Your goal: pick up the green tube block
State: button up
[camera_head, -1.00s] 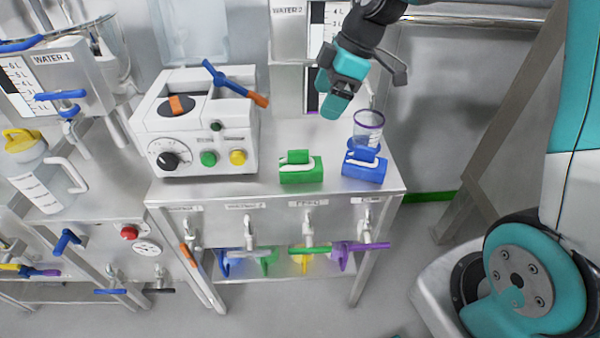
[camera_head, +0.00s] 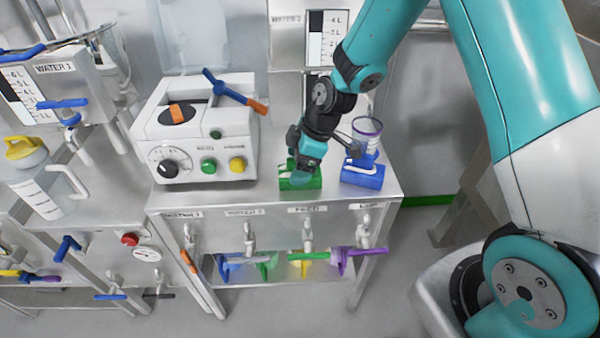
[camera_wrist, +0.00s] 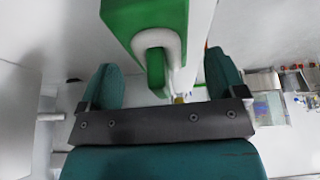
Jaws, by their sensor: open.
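The green tube block (camera_head: 300,181) sits near the front edge of the steel table, left of the blue block. My gripper (camera_head: 302,168) is directly over it in the head view and hides part of its top. In the wrist view, the green block (camera_wrist: 118,18) with its pale curved tube (camera_wrist: 160,42) shows at the top, ahead of and partly between the fingers. My gripper (camera_wrist: 163,88) is open there, its two teal fingers apart. I cannot tell whether either finger touches the block.
The blue block (camera_head: 362,175) stands close on the right, with a clear purple-rimmed cup (camera_head: 366,135) behind it. A white machine (camera_head: 205,130) with knobs stands to the left. The steel table (camera_head: 265,194) has taps along its front below the edge.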

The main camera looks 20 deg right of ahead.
jog(key=shift+a+f, duration=0.2)
jog(key=shift+f, duration=0.25)
jog(key=shift+c, duration=0.2)
jog(key=c, duration=1.1)
jog(key=shift+o, duration=0.2)
